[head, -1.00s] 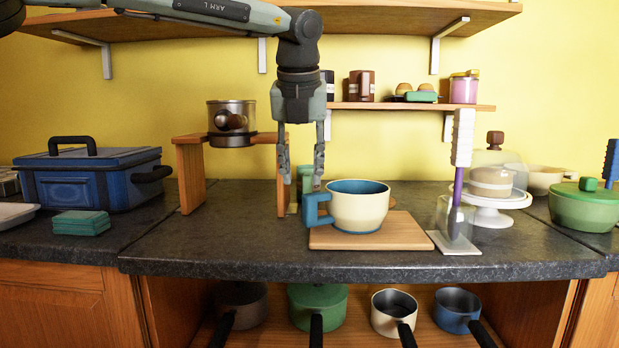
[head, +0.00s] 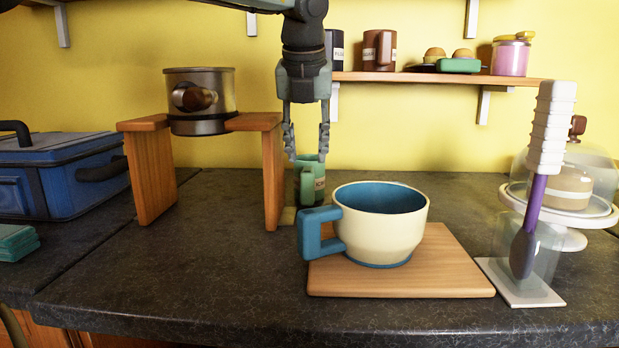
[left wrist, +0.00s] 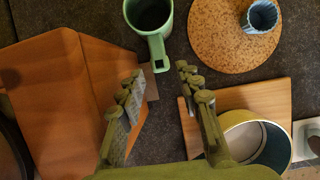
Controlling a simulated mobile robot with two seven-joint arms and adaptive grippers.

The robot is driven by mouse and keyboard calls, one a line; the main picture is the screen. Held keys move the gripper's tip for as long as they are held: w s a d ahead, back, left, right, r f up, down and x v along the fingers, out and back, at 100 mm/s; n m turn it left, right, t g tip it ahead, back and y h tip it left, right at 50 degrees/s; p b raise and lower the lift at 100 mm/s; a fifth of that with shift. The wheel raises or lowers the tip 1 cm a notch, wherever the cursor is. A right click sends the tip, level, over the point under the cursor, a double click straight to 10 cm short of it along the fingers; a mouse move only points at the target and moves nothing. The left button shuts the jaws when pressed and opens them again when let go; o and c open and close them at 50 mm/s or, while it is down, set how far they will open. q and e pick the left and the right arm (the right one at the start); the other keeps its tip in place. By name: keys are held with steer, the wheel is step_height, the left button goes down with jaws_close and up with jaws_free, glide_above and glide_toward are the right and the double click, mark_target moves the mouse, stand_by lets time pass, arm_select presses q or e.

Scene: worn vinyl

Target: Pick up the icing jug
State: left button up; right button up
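The icing jug is probably the small green jug (head: 311,172) with a dark, partly readable label, standing on the counter behind the cream mug and right of the wooden stand. In the left wrist view the green jug (left wrist: 150,18) is at the top, cut by the edge, its handle pointing toward the gap between my fingers. My left gripper (head: 306,150) hangs down from above, fingers apart and empty; in the head view its tips overlap the jug's rim. In the left wrist view the gripper (left wrist: 159,76) is short of the handle. My right gripper is not in view.
A wooden stand (head: 150,165) holding a metal pot (head: 200,95) is close on the left. A cream mug (head: 378,228) with blue handle sits on a wooden board (head: 455,262) in front. The left wrist view shows a round cork mat (left wrist: 215,45) with a ribbed blue cup.

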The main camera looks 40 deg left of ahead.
mark_target(307, 172)
arm_select(q)
steer(key=x, duration=0.5)
steer(key=shift+f, duration=0.3)
steer(key=p+x, duration=0.1)
steer(key=x, duration=0.4)
steer(key=shift+s, duration=0.15)
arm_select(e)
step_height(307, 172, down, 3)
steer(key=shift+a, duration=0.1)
arm_select(q)
steer(key=shift+c, duration=0.3)
jaws_close()
